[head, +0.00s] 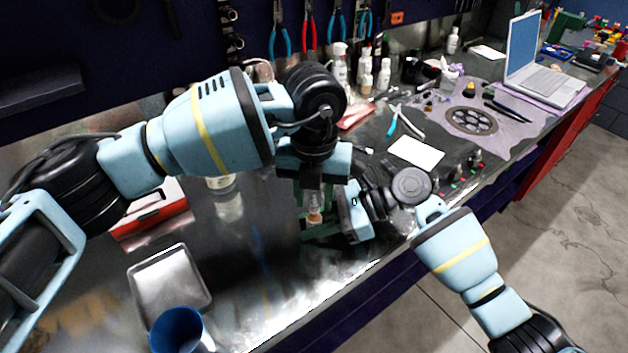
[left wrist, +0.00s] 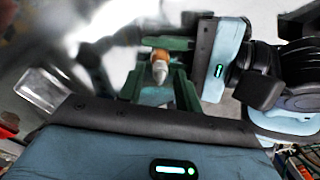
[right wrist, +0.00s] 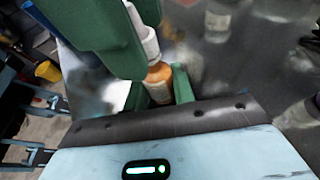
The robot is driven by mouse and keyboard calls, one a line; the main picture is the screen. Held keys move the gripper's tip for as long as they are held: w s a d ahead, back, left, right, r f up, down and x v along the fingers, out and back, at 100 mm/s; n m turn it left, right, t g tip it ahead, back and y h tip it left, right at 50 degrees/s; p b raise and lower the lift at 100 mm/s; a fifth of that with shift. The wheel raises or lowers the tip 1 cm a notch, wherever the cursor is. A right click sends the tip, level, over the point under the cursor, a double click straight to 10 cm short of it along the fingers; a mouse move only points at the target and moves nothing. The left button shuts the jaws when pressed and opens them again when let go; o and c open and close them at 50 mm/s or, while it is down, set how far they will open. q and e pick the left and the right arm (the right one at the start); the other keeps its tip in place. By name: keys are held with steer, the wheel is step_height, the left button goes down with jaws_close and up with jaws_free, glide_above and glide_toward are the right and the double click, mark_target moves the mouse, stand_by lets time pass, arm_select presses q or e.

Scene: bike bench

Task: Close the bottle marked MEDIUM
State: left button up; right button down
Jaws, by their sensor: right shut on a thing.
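A small orange-brown bottle with a white tip (head: 314,216) is held upright above the bench. My right gripper (head: 318,231) is shut on its body; the right wrist view shows the orange body (right wrist: 158,82) between the green fingers. My left gripper (head: 314,198) points down from above. Its green fingers stand on both sides of the white tip (right wrist: 147,42), with a gap visible in the left wrist view (left wrist: 161,72). No label is readable, so I cannot tell which bottle is MEDIUM. A clear bottle (head: 220,183) stands behind my left arm, partly hidden.
A metal tray (head: 170,283) and a blue cup (head: 180,330) are at the front left. A red box (head: 152,215) stands behind the tray. Several bottles (head: 365,75), pliers (head: 404,122), a white card (head: 416,152) and a laptop (head: 530,60) are farther back.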

arm_select(q)
steer(key=shift+f, duration=0.2)
jaws_close()
